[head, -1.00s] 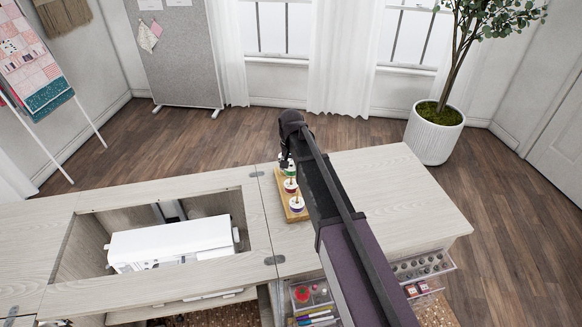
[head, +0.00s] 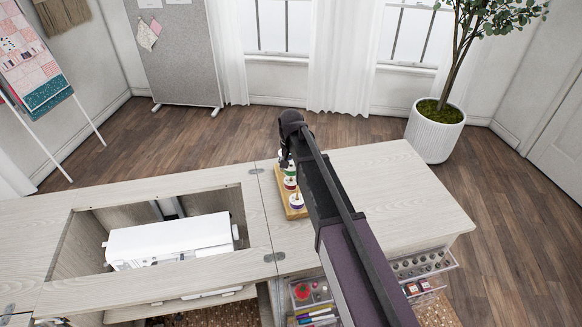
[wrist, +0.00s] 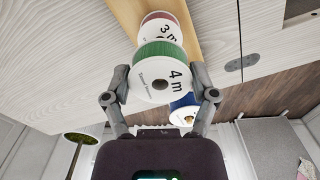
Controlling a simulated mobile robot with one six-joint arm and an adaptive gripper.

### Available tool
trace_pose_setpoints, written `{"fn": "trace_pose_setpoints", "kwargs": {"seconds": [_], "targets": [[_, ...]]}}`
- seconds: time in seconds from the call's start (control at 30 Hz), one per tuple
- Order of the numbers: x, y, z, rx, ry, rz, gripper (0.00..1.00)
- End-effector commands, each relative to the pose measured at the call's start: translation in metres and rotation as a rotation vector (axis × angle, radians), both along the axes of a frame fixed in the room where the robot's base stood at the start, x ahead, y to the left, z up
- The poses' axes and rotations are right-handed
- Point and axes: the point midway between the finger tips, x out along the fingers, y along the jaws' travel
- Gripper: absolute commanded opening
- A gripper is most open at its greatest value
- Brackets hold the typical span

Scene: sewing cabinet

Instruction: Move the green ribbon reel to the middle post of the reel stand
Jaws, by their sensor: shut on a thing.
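The green ribbon reel (wrist: 160,53), with a white face marked "4 m", is between the two fingers of my gripper (wrist: 160,75) in the wrist view. The fingers are shut on its sides. The wooden reel stand (wrist: 125,14) lies behind it, with a red reel (wrist: 158,18) marked "3 m" and a blue reel (wrist: 186,101) close by. In the head view, my gripper (head: 285,160) is over the far end of the stand (head: 301,214), partly hiding the reels. I cannot tell whether the green reel is on a post or above one.
A purple-and-white reel (head: 296,202) is at the stand's near end. The sewing machine (head: 170,241) sits in the cabinet opening at left. The tabletop (head: 400,195) right of my arm is clear. An open drawer (head: 422,264) is below it.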

Motion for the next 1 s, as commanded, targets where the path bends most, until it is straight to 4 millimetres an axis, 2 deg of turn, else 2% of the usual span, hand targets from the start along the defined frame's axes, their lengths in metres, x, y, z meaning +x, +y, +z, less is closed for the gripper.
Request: {"fn": "trace_pose_setpoints", "kwargs": {"seconds": [0.4,0.43,0.5,1.0], "targets": [[0.0,0.0,-0.0019,0.0,0.0,0.0,0.39],[0.0,0.0,-0.0019,0.0,0.0,0.0,0.78],[0.0,0.0,-0.0019,0.0,0.0,0.0,0.99],[0.0,0.0,-0.0012,0.0,0.0,0.0,1.0]]}}
